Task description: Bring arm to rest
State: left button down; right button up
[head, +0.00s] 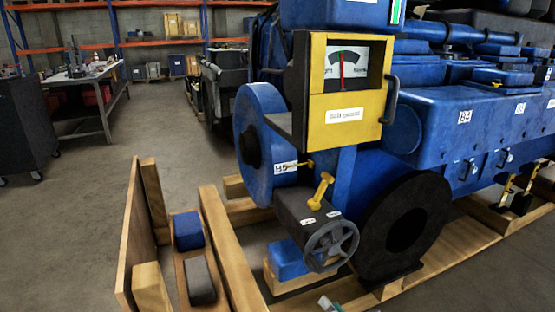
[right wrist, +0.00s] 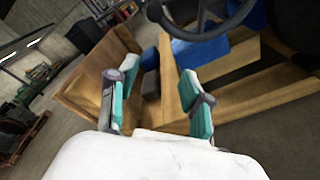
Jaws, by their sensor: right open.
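My right gripper (right wrist: 156,98) is open in the right wrist view, its two teal-and-grey fingers wide apart with nothing between them. Only a small teal-and-white part of it (head: 328,303) shows at the bottom edge of the head view, below the handwheel (head: 331,245). The handwheel also shows at the top of the right wrist view (right wrist: 205,18), beyond the fingers and apart from them. My left gripper is in neither view.
The blue engine (head: 440,115) carries a yellow gauge box (head: 346,108) and a yellow lever (head: 321,190). Wooden beams (head: 228,250) surround its base. A blue block (head: 188,231) and a grey block (head: 199,281) lie left. Open floor (head: 80,220) extends further left.

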jog(key=s+f+n+g+h, duration=0.4)
jog(key=s+f+n+g, duration=0.7)
jog(key=s+f+n, duration=2)
jog(key=s+d+f+n+g+h, duration=0.2)
jog(key=s+d+f+n+g, duration=0.15)
jog(key=s+n, duration=0.7)
pick_arm(q)
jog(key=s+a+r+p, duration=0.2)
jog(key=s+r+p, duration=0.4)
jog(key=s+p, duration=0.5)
jog(key=p, duration=0.2)
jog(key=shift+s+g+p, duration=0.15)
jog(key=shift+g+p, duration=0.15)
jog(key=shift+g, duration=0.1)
pick_arm(e)
jog(key=s+d+r+n, duration=0.2)
jog(key=s+r, duration=0.4)
jog(key=s, duration=0.4)
jog(key=shift+d, duration=0.3)
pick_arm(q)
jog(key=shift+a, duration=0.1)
pick_arm(e)
jog(key=shift+s+r, duration=0.1)
jog(key=shift+r, duration=0.05)
jog(key=shift+c, duration=0.2)
